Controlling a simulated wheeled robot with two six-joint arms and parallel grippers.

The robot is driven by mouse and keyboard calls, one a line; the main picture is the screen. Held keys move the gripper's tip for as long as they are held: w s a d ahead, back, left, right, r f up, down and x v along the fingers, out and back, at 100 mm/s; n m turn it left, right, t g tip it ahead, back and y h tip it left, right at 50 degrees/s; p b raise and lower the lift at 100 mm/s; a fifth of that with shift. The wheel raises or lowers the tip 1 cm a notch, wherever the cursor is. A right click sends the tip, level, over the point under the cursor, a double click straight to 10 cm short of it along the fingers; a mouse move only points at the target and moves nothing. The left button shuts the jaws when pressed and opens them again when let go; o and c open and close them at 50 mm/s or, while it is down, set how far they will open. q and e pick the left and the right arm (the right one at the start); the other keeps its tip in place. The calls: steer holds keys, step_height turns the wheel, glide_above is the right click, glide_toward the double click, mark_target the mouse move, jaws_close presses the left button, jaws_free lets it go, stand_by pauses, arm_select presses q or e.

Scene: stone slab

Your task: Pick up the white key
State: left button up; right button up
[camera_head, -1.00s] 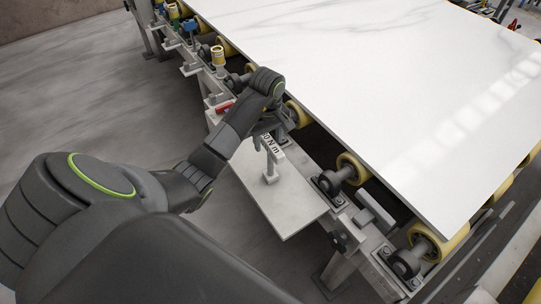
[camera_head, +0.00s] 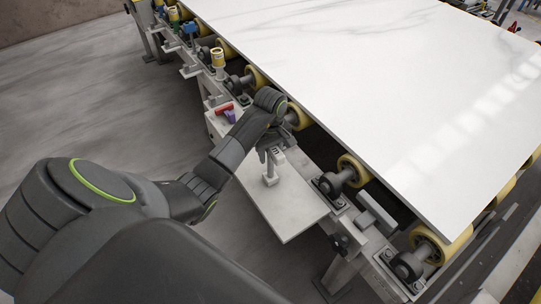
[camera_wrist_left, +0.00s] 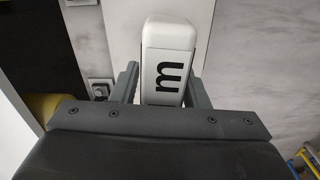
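The white key (camera_head: 270,171) stands upright on a pale side shelf in the head view, its upper part partly hidden by my left gripper (camera_head: 268,151). In the left wrist view the key (camera_wrist_left: 172,55) shows its white top with a black "m". My left gripper's two grey fingers (camera_wrist_left: 162,88) are on either side of it, with small gaps between the fingers and the key near the palm. The gripper looks open around the key; fingertip contact cannot be made out. My right gripper is not in view.
The pale shelf (camera_head: 285,210) has bare room in front of the key. A red object (camera_head: 223,108) and a purple object (camera_head: 230,116) lie farther back. Yellow rollers (camera_head: 353,168) and a large white marble slab (camera_head: 380,90) run close along the right.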

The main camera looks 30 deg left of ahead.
arm_select(q)
jaws_close()
steer(key=shift+r, duration=0.15)
